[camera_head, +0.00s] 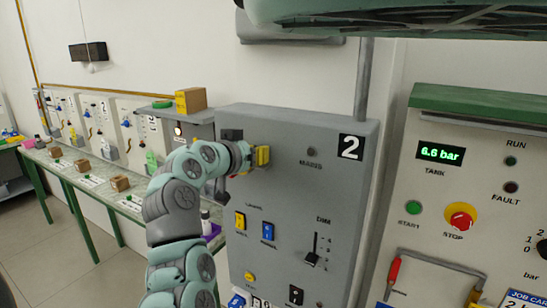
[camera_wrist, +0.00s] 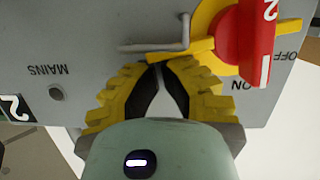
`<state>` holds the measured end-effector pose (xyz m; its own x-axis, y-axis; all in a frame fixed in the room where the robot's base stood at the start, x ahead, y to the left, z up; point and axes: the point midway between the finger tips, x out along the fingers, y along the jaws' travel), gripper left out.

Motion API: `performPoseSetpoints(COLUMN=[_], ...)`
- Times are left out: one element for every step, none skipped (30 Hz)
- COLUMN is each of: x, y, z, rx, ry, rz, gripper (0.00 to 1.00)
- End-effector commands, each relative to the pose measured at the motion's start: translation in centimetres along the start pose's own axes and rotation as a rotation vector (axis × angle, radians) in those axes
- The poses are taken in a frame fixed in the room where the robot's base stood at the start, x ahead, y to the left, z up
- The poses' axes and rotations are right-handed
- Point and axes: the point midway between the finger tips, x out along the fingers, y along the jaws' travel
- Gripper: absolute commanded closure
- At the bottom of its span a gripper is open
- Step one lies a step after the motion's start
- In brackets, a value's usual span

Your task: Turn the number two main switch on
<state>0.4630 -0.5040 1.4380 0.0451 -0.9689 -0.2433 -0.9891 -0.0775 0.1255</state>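The number two main switch is a red handle (camera_wrist: 258,40) on a yellow disc (camera_wrist: 212,22), upside down in the wrist view. The handle's white-marked end lies between the ON and OFF labels; I cannot tell which position it is set to. The grey panel (camera_head: 335,215) has a "2" plate (camera_head: 351,147), and its MAINS lamp (camera_head: 311,151) looks dark. My gripper (camera_wrist: 158,66) has its yellow fingertips together with nothing visible between them, beside the disc and close to a bent grey rod (camera_wrist: 160,48). In the head view my gripper (camera_head: 263,156) is at the panel's upper left; my arm hides the switch.
The panel also carries a yellow switch (camera_head: 240,220), a blue switch (camera_head: 268,231) and a DIM slider (camera_head: 313,250). To the right is a tank panel with a red STOP button (camera_head: 460,216). A yellow box (camera_head: 191,100) sits at the back left.

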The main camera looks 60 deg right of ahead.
Motion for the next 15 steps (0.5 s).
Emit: performPoseSetpoints(x=[0.29, 0.3, 0.31, 0.31, 0.33, 0.36, 0.39, 0.42, 0.43, 0.42, 0.42, 0.4, 0.39, 0.37, 0.34], y=[0.12, 0.17, 0.22, 0.23, 0.25, 0.34, 0.41, 0.44, 0.45, 0.46, 0.48, 0.51, 0.53, 0.54, 0.56], z=[0.85, 0.87, 0.89, 0.93, 0.99, 1.1, 1.19, 1.28, 1.34, 1.36, 1.35, 1.3, 1.25, 1.21, 1.13], rx=[0.023, 0.035, 0.051, 0.063, 0.074, 0.088, 0.098, 0.107, 0.118, 0.125, 0.131, 0.138, 0.143, 0.146, 0.149], ry=[0.003, 0.005, 0.007, 0.008, 0.008, 0.007, 0.005, 0.004, 0.003, 0.003, 0.003, 0.003, 0.003, 0.003, 0.003], rz=[-0.003, -0.006, -0.01, -0.014, -0.017, -0.019, -0.02, -0.022, -0.026, -0.028, -0.03, -0.032, -0.033, -0.035, -0.036], gripper=[1.0, 1.0, 1.0, 1.0, 1.0, 1.0, 1.0, 1.0, 1.0, 1.0, 1.0, 1.0, 1.0, 1.0, 1.0])
